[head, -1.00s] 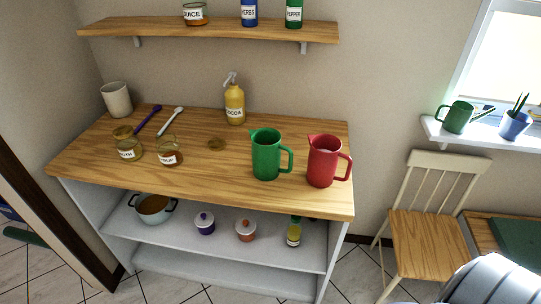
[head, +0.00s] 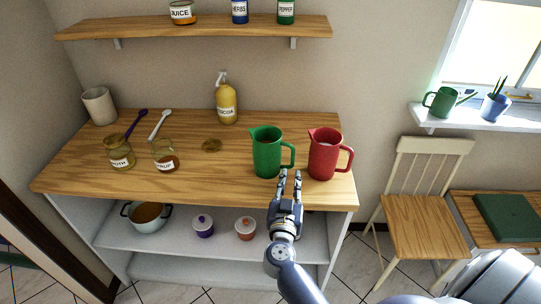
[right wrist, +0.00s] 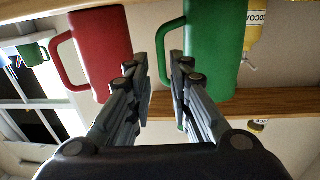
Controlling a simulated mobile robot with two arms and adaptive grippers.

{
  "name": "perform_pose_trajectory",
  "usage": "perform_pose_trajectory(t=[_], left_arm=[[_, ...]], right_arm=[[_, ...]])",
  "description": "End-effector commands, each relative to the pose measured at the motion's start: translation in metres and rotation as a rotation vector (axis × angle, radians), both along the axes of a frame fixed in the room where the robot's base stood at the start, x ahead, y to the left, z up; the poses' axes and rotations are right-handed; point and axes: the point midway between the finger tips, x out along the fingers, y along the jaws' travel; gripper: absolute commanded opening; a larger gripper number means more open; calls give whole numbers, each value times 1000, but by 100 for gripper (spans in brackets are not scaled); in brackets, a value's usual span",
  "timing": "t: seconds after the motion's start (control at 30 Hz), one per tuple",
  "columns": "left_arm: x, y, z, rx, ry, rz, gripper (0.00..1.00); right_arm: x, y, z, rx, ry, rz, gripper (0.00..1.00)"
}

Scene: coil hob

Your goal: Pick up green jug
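The green jug (head: 267,153) stands upright near the front edge of the wooden worktop, its handle pointing right. In the right wrist view the green jug (right wrist: 212,50) looms close at the upper right, and its handle shows at and partly behind the fingertips. My right gripper (head: 290,174) is at the front edge of the worktop, just in front of the handle; in the right wrist view the gripper (right wrist: 158,68) is open, with a gap between its fingers. I cannot tell whether it touches the handle. My left gripper is not in view.
A red jug (head: 323,154) stands close on the right. A shelf (head: 198,27) hangs above; a chair (head: 416,224) stands right.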

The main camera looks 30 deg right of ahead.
Motion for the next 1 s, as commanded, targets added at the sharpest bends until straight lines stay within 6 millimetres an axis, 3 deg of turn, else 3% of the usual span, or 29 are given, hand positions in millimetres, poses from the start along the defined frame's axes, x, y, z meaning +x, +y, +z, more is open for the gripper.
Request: perform_pose_trajectory(t=[0.2, 0.37, 0.7, 1.0], left_arm=[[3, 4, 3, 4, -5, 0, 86], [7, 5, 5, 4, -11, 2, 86], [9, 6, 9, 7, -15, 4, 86], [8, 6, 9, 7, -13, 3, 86]], right_arm=[[28, -21, 2, -3, -3, 1, 19], [37, -27, 3, -2, -2, 2, 19], [73, -53, 7, -2, -1, 3, 19], [76, -56, 7, -1, -2, 3, 19]])
